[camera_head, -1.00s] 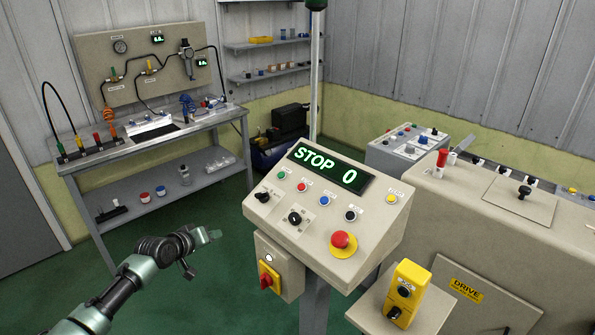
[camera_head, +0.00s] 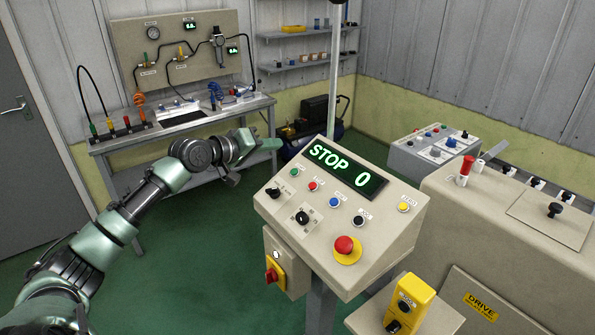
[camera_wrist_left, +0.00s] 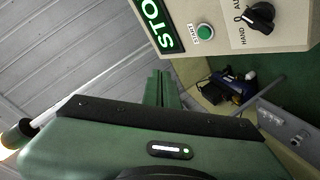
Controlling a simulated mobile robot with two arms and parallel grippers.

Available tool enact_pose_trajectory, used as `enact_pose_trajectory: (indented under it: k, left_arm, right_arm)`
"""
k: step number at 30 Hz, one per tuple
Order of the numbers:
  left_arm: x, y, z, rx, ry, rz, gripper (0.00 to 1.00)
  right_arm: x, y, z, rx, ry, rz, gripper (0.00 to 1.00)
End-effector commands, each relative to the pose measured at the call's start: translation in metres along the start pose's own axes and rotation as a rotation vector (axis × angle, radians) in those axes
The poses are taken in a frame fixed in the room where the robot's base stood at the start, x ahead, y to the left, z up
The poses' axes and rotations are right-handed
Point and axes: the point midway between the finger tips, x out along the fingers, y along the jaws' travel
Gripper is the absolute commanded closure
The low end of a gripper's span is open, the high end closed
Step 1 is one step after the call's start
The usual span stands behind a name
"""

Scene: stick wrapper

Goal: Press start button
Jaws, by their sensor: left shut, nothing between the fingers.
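The control console (camera_head: 400,235) stands in the middle of the head view, its display (camera_head: 346,169) reading "STOP 0" in green. The green start button (camera_head: 295,172) is at the upper left of its panel. In the left wrist view the green button (camera_wrist_left: 205,31), labelled START, sits beside the display (camera_wrist_left: 157,24). My left gripper (camera_head: 274,145) is shut and empty, up and to the left of the button and apart from it. Its green fingers (camera_wrist_left: 161,88) also show in the wrist view. My right gripper is not in view.
Red, blue, black and yellow buttons, two black knobs (camera_head: 302,217) and a red emergency stop (camera_head: 344,245) share the panel. A red-yellow switch (camera_head: 273,272) is on the box below. A yellow control box (camera_head: 409,301) stands at lower right. A workbench (camera_head: 185,130) stands behind my left arm.

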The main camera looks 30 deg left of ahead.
Motion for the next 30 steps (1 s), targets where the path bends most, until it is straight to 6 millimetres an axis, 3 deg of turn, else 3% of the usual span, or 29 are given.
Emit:
enact_pose_trajectory:
  k: [10,22,30]
  left_arm:
    - [0.006,-0.006,0.005,0.000,0.001,0.000,1.00]
    - [0.045,-0.035,0.034,0.000,0.001,0.001,1.00]
    - [0.059,-0.045,0.043,0.000,0.002,-0.001,1.00]
  right_arm:
    - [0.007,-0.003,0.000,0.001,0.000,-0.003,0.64]
    - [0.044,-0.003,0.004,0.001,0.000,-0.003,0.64]
    - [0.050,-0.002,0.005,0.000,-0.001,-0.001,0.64]
